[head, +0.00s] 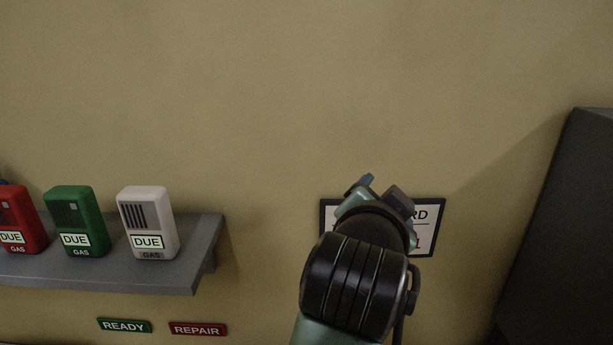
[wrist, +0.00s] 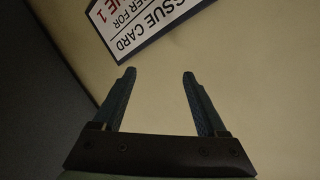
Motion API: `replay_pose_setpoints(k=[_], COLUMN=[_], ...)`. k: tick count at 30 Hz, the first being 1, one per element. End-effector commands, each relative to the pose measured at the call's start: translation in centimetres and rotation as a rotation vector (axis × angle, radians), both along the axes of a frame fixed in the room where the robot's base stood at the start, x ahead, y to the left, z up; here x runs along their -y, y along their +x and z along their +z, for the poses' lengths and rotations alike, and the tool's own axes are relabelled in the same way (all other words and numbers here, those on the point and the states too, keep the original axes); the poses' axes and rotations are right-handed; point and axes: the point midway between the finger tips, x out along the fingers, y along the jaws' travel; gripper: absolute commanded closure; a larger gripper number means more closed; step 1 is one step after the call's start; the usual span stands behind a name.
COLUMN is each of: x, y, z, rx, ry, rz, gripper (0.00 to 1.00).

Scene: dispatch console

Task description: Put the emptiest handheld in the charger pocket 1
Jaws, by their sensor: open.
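My gripper (wrist: 158,75) is open and empty in the wrist view, its two fingers apart in front of the wall. In the head view my gripper (head: 385,188) is seen from behind, raised in front of a framed wall card (head: 428,240), and my wrist hides most of the card. The card also shows upside down in the wrist view (wrist: 140,25), with "ISSUE CARD" partly readable. I cannot make out any handheld or charger pocket in either view.
A grey shelf (head: 130,279) at the left holds a red (head: 18,220), a green (head: 75,220) and a white gas unit (head: 147,220), each labelled "DUE". "READY" (head: 124,325) and "REPAIR" (head: 198,329) signs sit below. A dark cabinet-like block (head: 570,230) stands at the right.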

Motion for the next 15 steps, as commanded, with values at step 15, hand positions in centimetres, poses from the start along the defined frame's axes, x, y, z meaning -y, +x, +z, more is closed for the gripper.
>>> replay_pose_setpoints(k=[15], x=[-10.5], y=[-17.2], z=[24.4], rx=[0.897], ry=[-0.809], rz=[0.122], gripper=[0.25])
